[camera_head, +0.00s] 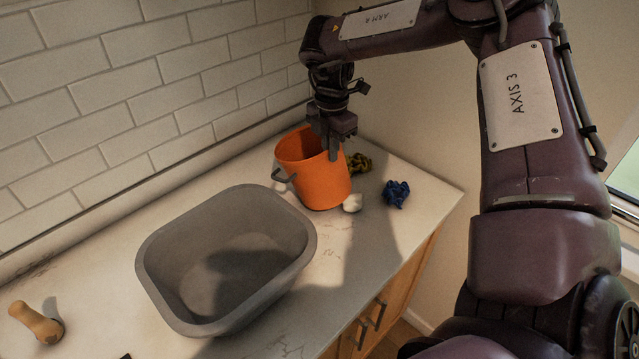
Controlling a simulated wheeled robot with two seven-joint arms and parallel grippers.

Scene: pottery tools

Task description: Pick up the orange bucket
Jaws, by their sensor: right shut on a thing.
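The orange bucket (318,184) stands towards the back right of the counter, tilted a little, with a dark handle at its left side. I cannot tell whether its base touches the counter. My right gripper (334,150) comes down from above and is shut on the bucket's right rim. One finger is outside the wall; the other is partly hidden at the rim. My left gripper is not in view.
A grey basin (165,255) stands in front and left of the bucket. A white lump (352,203), a blue crumpled thing (396,193) and a yellow-dark one (358,163) lie close by. A tan wooden tool (36,322) lies at left. A tiled wall is behind.

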